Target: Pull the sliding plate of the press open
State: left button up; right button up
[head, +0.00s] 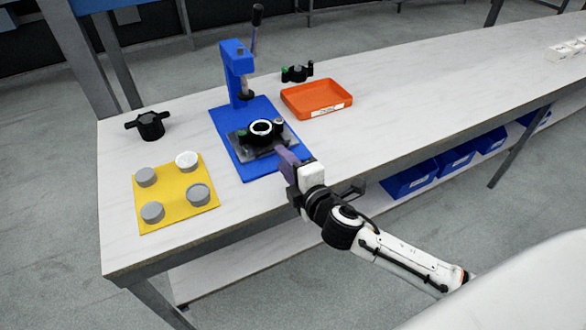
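The blue press (237,75) stands on the table, with its black-knobbed lever (256,22) upright. On its blue base lies the grey sliding plate (243,149), which bears a black round holder with a light ring (261,128). The plate lies in front of the press column. My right gripper (282,150) reaches in from the lower right, with its fingers at the plate's front right edge. The fingers overlap in this view, so whether they are open or shut, or touch the plate, is hidden. My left gripper is not in view.
A yellow mat (177,211) with several grey and white round pieces lies at the front left. A black handled part (149,124) stands behind it. An orange tray (318,99) and another black part (296,73) are right of the press. The table's right stretch is mostly clear.

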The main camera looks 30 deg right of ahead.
jog(key=v, duration=0.5)
jog(key=shift+s+r, duration=0.15)
jog(key=shift+s, duration=0.45)
jog(key=s+f+m+g, duration=0.3)
jog(key=s+m+g, duration=0.15)
jog(key=s, duration=0.45)
jog(key=s+a+f+m+g, duration=0.1)
jog(key=s+f+m+g, duration=0.25)
jog(key=s+m, duration=0.35)
jog(key=s+f+m+g, duration=0.3)
jog(key=s+m+g, duration=0.15)
jog(key=s, duration=0.55)
jog(key=w+a+f+t+y+p, duration=0.2)
jog(key=w+a+f+t, duration=0.3)
jog(key=f, duration=0.3)
jog(key=shift+a+f+y, duration=0.15)
jog(key=shift+a+y, duration=0.15)
jog(key=shift+a, duration=0.4)
